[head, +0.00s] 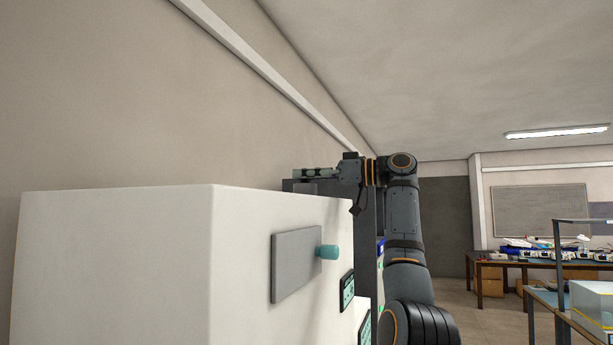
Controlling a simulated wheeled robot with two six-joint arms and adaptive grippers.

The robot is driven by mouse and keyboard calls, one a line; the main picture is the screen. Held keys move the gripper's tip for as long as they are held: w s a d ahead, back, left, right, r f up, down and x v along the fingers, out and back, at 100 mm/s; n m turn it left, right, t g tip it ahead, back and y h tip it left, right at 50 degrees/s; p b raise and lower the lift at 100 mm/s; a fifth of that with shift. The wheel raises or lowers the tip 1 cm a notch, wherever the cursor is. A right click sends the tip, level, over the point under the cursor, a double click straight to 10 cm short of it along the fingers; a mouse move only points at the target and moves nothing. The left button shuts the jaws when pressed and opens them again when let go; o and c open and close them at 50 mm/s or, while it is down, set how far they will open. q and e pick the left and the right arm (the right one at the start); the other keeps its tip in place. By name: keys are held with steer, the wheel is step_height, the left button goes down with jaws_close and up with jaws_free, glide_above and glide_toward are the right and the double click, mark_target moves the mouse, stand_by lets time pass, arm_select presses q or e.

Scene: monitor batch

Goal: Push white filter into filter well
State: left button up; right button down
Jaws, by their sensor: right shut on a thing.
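My right gripper (318,173) reaches left over the top rear of a large white machine (110,265). Its fingers point left and are shut on a small pale thing, too small and too far off to make out; I cannot tell if it is the white filter. No filter well shows; the machine's top surface is not visible from this low angle. My left gripper is out of view.
The machine's side has a grey panel (294,266) with a teal knob (328,252) and small dark displays (347,291). A dark grey cabinet stands behind it. At the right are a cluttered table (550,262) and a glass-like box (592,302).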

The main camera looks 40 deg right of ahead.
steer(key=c, duration=1.1)
jaws_free()
steer(key=shift+c, duration=0.2)
steer(key=v, duration=1.2)
steer(key=shift+d+f, duration=0.1)
steer(key=shift+f, duration=0.05)
